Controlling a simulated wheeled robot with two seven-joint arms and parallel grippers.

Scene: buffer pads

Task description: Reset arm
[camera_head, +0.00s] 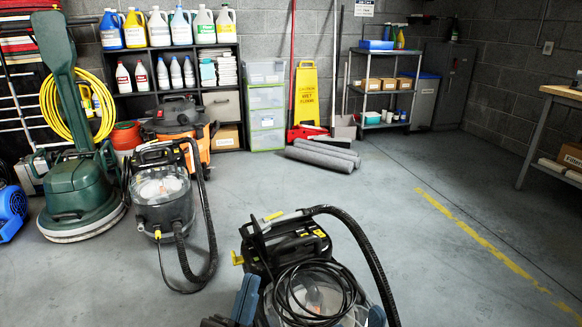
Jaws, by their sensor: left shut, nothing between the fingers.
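My left gripper (243,301) shows at the bottom edge, left of centre, as a dark blue-grey shape. It is shut and empty. It overlaps the lower left side of a black and yellow wet vacuum (292,246) in the picture; I cannot tell whether they touch. Most of my left arm is out of view below the frame. I cannot make out my right gripper. A small blue-grey piece at the bottom edge, right of the vacuum, is too little to identify.
A second vacuum (163,196) and a green floor machine (82,190) stand at left. Grey rolls (320,158) lie on the floor by a yellow wet-floor sign (306,95). A bottle shelf (146,58) lines the wall. A workbench (540,127) stands at right. Floor at centre right is clear.

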